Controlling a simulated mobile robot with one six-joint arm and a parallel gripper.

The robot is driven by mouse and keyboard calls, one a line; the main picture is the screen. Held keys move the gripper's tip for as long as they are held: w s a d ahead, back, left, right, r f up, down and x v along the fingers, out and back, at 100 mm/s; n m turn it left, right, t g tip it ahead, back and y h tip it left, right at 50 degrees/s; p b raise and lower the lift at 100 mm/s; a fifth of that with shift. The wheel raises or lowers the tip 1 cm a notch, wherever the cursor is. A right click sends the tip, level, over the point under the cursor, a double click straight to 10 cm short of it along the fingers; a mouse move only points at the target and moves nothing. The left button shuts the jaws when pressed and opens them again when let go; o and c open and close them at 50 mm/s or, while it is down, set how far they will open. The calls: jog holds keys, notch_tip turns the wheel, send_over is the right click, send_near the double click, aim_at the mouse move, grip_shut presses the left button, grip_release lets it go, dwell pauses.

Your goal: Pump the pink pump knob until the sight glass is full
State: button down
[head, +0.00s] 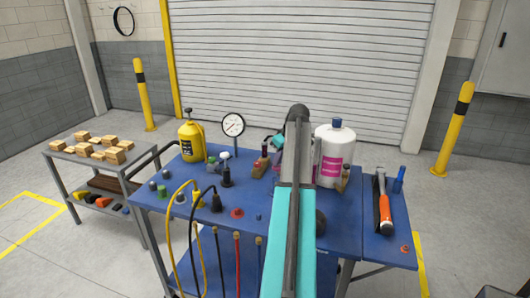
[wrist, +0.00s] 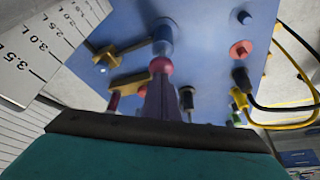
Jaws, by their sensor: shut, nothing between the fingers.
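The pink pump knob (wrist: 161,65) shows in the wrist view as a round pinkish-red ball, right at the tips of my gripper (wrist: 161,80). My gripper is shut with nothing between its fingers; its dark purple fingers point at the knob, and I cannot tell whether they touch it. A bluish upright cylinder (wrist: 163,38) stands just beyond the knob; I cannot tell whether it is the sight glass or how full it is. In the head view my arm hides most of the knob's surroundings, and the fingertips are not clear.
The blue bench (head: 160,205) carries a yellow bottle (head: 192,140), a dial gauge (head: 233,125) and a white jug (head: 335,155) close right of my arm. Brass-coloured levers (wrist: 130,82) lie left of my fingers. Black and yellow cables (head: 170,225) hang at the front. An orange-handled hammer (head: 385,212) lies right.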

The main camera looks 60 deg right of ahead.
jog(key=shift+r+p, duration=0.6)
jog(key=shift+r, duration=0.85)
jog(key=shift+r, duration=0.1)
notch_tip(320, 180, up, 6)
jog(key=p, duration=0.2)
jog(key=shift+p, duration=0.4)
jog(key=shift+s, duration=0.2)
